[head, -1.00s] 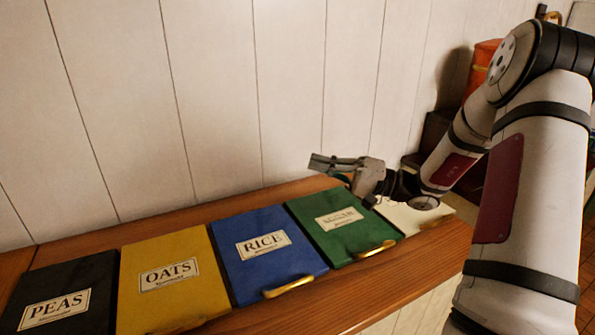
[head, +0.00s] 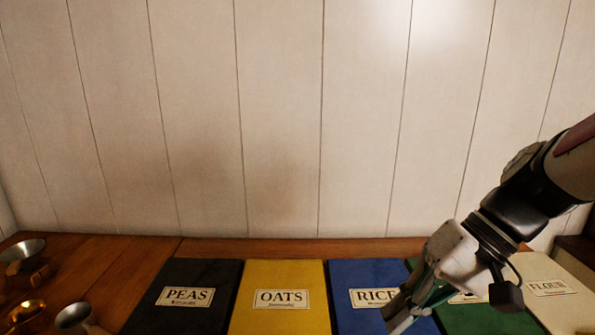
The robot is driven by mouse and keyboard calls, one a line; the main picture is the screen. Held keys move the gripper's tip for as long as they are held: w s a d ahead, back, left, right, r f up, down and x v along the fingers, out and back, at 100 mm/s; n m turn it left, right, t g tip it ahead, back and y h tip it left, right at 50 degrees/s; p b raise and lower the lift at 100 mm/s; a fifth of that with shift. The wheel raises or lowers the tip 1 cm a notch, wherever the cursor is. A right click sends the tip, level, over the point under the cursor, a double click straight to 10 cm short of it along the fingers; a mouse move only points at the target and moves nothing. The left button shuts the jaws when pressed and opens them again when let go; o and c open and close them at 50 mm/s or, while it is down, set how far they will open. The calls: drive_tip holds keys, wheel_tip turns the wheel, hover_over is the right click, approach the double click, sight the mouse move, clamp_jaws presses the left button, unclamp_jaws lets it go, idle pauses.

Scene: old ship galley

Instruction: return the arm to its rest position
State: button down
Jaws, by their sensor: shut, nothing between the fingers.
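My gripper (head: 405,312) is in the lower right of the head view, with its fingers pointing down and to the left. It is shut and empty. It hangs in front of the blue lid marked RICE (head: 350,275) and the green lid (head: 470,318), and hides part of both. I cannot tell its height above them. My arm reaches in from the right edge, in front of the wall.
A black PEAS lid (head: 180,270), a yellow OATS lid (head: 285,275) and a cream FLOUR lid (head: 548,272) share the wooden counter (head: 125,262). Several metal scoops (head: 75,316) lie at the left. A plank wall (head: 280,120) stands behind.

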drive_tip(key=s+d+r+t+h, duration=0.2)
drive_tip(key=s+d+t+h, duration=0.2)
drive_tip(key=s+h, duration=0.3)
drive_tip(key=shift+s+d+r, duration=0.2)
drive_tip(key=shift+s+d, duration=0.5)
drive_tip(key=shift+s, duration=0.2)
drive_tip(key=shift+a, duration=0.1)
